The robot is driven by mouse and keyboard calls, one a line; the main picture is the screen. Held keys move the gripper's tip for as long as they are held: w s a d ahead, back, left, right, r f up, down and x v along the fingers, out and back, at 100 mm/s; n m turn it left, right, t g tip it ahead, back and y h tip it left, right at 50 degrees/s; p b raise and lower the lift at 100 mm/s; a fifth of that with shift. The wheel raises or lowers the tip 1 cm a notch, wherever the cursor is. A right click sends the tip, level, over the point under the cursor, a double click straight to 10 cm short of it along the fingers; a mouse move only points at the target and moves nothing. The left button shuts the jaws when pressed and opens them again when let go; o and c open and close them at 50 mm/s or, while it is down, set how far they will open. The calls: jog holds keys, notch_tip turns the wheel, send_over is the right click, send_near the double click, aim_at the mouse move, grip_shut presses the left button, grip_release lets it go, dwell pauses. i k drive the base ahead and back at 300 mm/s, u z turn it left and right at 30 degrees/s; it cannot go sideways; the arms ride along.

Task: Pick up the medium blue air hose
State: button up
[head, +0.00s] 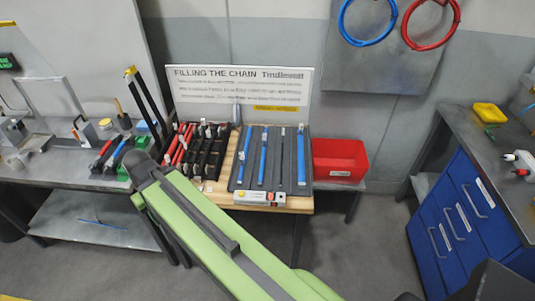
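Several slim strips lie side by side in a dark tray (232,184) on the wooden-topped table. The blue ones, which look like hoses, include a left strip (245,158), a second strip (264,157) and a right strip (301,158). Between them is a darker, thinner strip (282,160). Their lengths differ only a little, so I cannot tell which is the medium one. A coiled blue hose (345,30) also hangs on the wall panel. My green arm reaches from the bottom toward the table's left front.
A red bin (340,161) stands right of the tray. Red and black tools (200,150) lie to its left, before a sign (240,90). A grey bench (60,165) is at left, a blue drawer cabinet (460,225) at right. Floor between is clear.

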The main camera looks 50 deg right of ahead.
aim_at(265, 135)
jog(key=z, duration=0.05)
jog(key=i, duration=1.5)
jog(key=u, duration=0.05)
